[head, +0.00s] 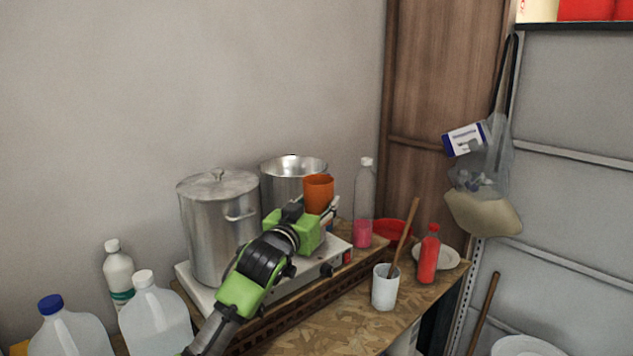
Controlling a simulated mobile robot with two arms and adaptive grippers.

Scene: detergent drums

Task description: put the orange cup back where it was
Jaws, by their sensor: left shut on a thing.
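The orange cup (318,192) is in the middle of the head view, upright and in front of the open metal pot. My left gripper (328,211) is shut on it. The arm reaches in from the bottom left, over the hot plate. The gripper and my arm hide the lower part of the cup, so I cannot tell whether it touches anything below. My right gripper is not in view.
A lidded pot (218,230) and an open pot (293,170) stand on the hot plate (195,284). A bottle with pink liquid (363,205), a white cup with a stick (385,290) and a red bottle (429,256) stand to the right. Jugs (155,322) stand at the lower left.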

